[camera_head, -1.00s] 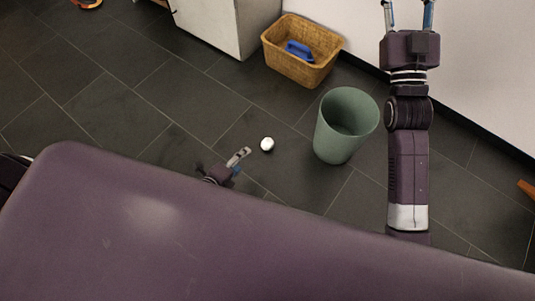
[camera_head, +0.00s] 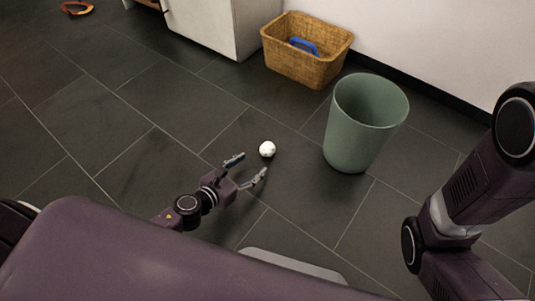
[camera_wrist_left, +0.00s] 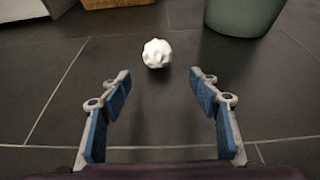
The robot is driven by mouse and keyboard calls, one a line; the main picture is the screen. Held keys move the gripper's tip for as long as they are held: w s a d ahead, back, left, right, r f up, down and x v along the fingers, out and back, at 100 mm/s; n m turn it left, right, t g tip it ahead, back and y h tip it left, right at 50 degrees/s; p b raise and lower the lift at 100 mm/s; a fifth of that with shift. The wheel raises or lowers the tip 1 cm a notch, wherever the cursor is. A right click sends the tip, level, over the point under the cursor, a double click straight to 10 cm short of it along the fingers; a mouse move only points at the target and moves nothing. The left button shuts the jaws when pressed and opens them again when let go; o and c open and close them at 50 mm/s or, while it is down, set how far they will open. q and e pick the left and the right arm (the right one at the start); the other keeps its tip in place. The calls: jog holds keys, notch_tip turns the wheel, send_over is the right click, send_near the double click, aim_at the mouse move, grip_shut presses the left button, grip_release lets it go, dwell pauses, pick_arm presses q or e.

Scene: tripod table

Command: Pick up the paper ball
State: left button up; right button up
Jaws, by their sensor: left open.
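The paper ball (camera_head: 267,149) is small, white and crumpled and lies on the dark tiled floor. In the left wrist view the paper ball (camera_wrist_left: 157,53) shows ahead, beyond the fingertips and between the lines of the two fingers. My left gripper (camera_head: 247,168) is low near the floor, open and empty, its fingers pointing toward the ball with a gap left between. In the left wrist view its blue-padded fingers (camera_wrist_left: 160,82) are wide apart. My right arm shows at the right of the head view; its gripper is out of the frame.
A green bin (camera_head: 362,128) stands on the floor right of the ball. A wicker basket (camera_head: 303,62) with a blue object (camera_head: 304,46) inside sits by the wall. A white cabinet (camera_head: 212,22) is at the back. The floor left of the ball is clear.

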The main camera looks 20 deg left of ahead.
aim_at(262, 154)
pick_arm(q)
jog(key=x, duration=0.2)
jog(key=shift+w, duration=0.3)
jog(key=shift+r+b+x, duration=0.2)
jog(key=shift+b+x, duration=1.05)
jog(key=shift+x, duration=1.05)
jog(key=shift+w, duration=0.1)
jog(key=c, duration=0.9)
